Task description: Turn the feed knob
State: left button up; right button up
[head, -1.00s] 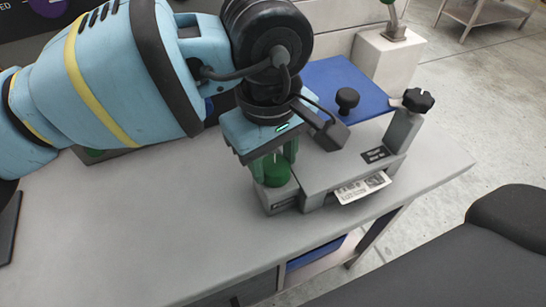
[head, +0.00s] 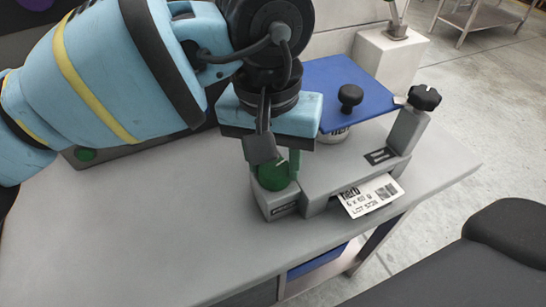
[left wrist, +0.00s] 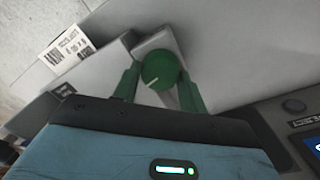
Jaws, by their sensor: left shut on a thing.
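The green feed knob (head: 273,175) sits on the left end of a grey label printer on the table. It also shows in the left wrist view (left wrist: 160,68), with a pale pointer line on its top. My left gripper (head: 274,164) points down over it, with its green fingers on either side, shut on the knob. The fingers show on both sides of it in the left wrist view (left wrist: 160,80). A white printed label (head: 372,196) sticks out of the printer's front. The knob is partly hidden by a finger in the head view. My right gripper is not in view.
A black star-shaped knob (head: 425,97) tops the post at the printer's right end. Behind the printer is a blue plate (head: 345,76) with a black round knob (head: 350,98) above it. The grey tabletop (head: 150,225) to the left is clear.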

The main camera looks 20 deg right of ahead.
aim_at(271, 165)
pick_arm(q)
jog(key=shift+m, duration=0.8)
jog(key=o, duration=1)
jog(key=shift+w+a+r, duration=0.1)
jog(key=shift+w+r, duration=0.05)
jog(key=shift+r, duration=3.8)
